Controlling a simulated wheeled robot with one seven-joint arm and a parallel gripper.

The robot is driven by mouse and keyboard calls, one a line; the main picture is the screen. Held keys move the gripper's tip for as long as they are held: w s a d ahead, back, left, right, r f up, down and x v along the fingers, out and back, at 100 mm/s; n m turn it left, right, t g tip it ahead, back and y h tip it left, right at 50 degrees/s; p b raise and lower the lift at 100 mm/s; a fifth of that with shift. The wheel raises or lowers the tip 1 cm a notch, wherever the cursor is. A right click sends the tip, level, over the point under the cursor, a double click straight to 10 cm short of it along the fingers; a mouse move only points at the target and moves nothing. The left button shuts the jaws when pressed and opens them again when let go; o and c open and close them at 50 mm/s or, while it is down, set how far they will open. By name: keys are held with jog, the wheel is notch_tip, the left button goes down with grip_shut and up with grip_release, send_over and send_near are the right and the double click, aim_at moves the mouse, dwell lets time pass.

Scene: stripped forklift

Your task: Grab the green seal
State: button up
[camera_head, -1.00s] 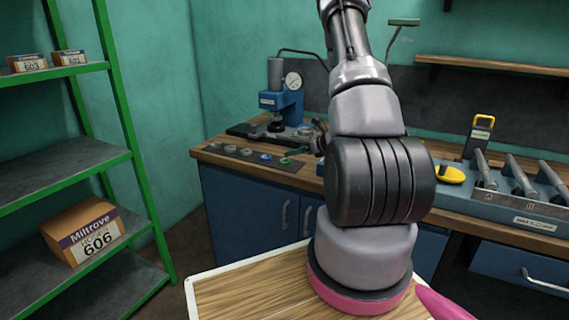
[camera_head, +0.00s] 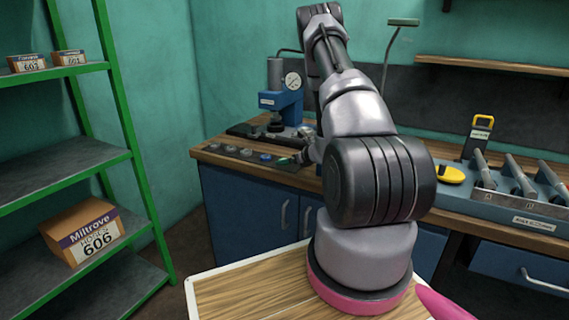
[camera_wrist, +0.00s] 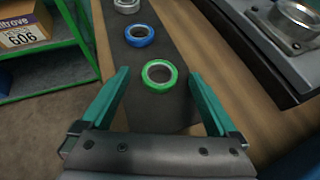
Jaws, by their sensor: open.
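The green seal (camera_wrist: 159,75) is a ring lying flat on a dark mat (camera_wrist: 165,108) on the wooden bench. In the wrist view my gripper (camera_wrist: 158,82) is open, with one teal finger on each side of the ring's near part. The ring lies between and a little beyond the fingertips, not held. In the head view my gripper (camera_head: 296,158) is low over the right end of the mat and mostly hidden by my arm.
A blue ring (camera_wrist: 139,35) and a metallic ring (camera_wrist: 127,5) lie farther along the mat. A blue press with a gauge (camera_head: 282,95) stands behind the mat; its base lies to the right in the wrist view. A green shelf (camera_head: 125,120) stands at left.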

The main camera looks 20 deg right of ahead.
jog(key=shift+w+f, duration=0.15)
jog(key=shift+w, duration=0.15)
jog(key=shift+a, duration=0.1)
jog(key=c, duration=1.4)
